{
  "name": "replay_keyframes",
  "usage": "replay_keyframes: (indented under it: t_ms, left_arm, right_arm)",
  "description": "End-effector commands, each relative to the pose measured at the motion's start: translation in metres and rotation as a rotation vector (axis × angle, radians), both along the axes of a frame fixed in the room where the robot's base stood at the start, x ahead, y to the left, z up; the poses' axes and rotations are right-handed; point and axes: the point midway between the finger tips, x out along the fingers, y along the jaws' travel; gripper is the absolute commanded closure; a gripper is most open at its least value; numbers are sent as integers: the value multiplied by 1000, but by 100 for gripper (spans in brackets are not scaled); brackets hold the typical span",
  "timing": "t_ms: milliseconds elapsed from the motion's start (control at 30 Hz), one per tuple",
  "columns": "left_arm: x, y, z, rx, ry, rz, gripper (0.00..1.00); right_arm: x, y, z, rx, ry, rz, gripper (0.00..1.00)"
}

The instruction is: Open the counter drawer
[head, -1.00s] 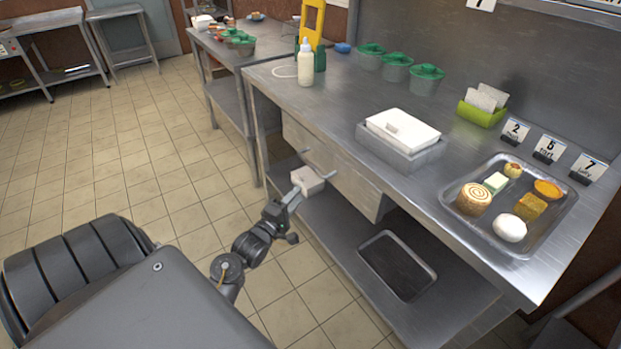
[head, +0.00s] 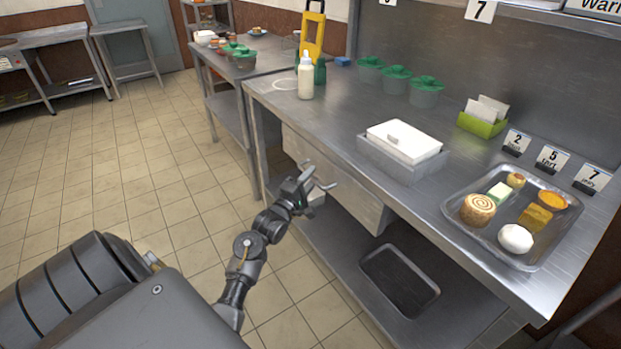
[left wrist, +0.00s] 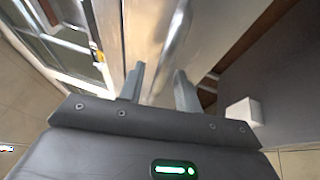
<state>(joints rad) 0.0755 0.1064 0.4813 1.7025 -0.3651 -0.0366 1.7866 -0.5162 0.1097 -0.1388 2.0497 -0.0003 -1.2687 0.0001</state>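The counter drawer (head: 352,194) is a plain metal front under the steel counter, and it looks closed. My left gripper (head: 322,178) is just in front of the drawer in the head view, its two fingers spread and empty. In the left wrist view, the fingers (left wrist: 158,75) point at the pale drawer front (left wrist: 146,32). A blurred metal bar, seemingly the drawer handle (left wrist: 181,32), lies beyond the fingertips. I cannot tell whether the fingers touch it. In the head view the gripper hides the handle area. My right gripper is in neither view.
The counter (head: 290,108) holds a white-lidded container (head: 404,141), a food tray (head: 455,228), a bottle (head: 305,76) and green-lidded tubs (head: 426,90). Below are a lower shelf (head: 350,262) with a dark tray (head: 400,279). The tiled floor (head: 130,170) at left is clear.

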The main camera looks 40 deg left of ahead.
Motion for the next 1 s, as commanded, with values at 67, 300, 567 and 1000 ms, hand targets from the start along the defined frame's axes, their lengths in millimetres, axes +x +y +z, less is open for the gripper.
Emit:
replay_keyframes:
  t_ms: [67, 300, 567, 1000]
  left_arm:
    - [5, 1, 1, 0, 0, 0, 66]
    - [7, 1, 1, 0, 0, 0, 66]
    - [7, 1, 1, 0, 0, 0, 90]
    - [6, 2, 2, 0, 1, 0, 100]
  right_arm:
    - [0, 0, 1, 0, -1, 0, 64]
    - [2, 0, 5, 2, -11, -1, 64]
    - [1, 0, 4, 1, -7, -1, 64]
    - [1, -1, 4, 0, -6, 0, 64]
